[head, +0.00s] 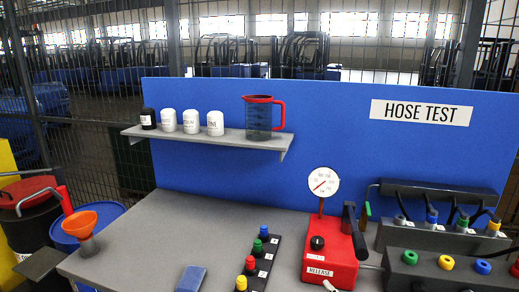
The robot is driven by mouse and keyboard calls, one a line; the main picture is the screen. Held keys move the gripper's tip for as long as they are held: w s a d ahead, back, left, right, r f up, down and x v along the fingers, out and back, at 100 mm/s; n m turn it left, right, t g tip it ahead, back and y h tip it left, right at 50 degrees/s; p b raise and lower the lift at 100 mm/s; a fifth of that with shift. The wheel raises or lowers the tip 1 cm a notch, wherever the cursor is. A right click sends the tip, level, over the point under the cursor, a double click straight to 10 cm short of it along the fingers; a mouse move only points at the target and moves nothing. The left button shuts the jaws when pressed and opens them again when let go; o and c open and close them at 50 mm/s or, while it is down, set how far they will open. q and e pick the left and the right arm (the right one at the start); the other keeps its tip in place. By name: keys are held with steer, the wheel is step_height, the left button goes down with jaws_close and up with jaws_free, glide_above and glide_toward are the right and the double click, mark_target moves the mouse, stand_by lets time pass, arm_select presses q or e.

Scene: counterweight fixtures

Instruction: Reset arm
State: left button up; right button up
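Neither of my grippers shows in the head view, and no part of my arms can be made out. A hose test station stands in front of me, with a grey worktop (150,236) and a blue back panel (330,120). A red test pump (328,262) sits on the worktop, with a round white gauge (322,182) above it and a dark upright handle (349,218). A black strip (259,266) holds several coloured fittings, and a blue block (190,279) lies at the front edge.
A shelf (215,138) holds a red-rimmed jug (258,118), a black-topped bottle (148,119) and three white bottles. A hose manifold (435,237) fills the right. An orange funnel (79,224) and drums stand at the left. The worktop's left half is clear.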

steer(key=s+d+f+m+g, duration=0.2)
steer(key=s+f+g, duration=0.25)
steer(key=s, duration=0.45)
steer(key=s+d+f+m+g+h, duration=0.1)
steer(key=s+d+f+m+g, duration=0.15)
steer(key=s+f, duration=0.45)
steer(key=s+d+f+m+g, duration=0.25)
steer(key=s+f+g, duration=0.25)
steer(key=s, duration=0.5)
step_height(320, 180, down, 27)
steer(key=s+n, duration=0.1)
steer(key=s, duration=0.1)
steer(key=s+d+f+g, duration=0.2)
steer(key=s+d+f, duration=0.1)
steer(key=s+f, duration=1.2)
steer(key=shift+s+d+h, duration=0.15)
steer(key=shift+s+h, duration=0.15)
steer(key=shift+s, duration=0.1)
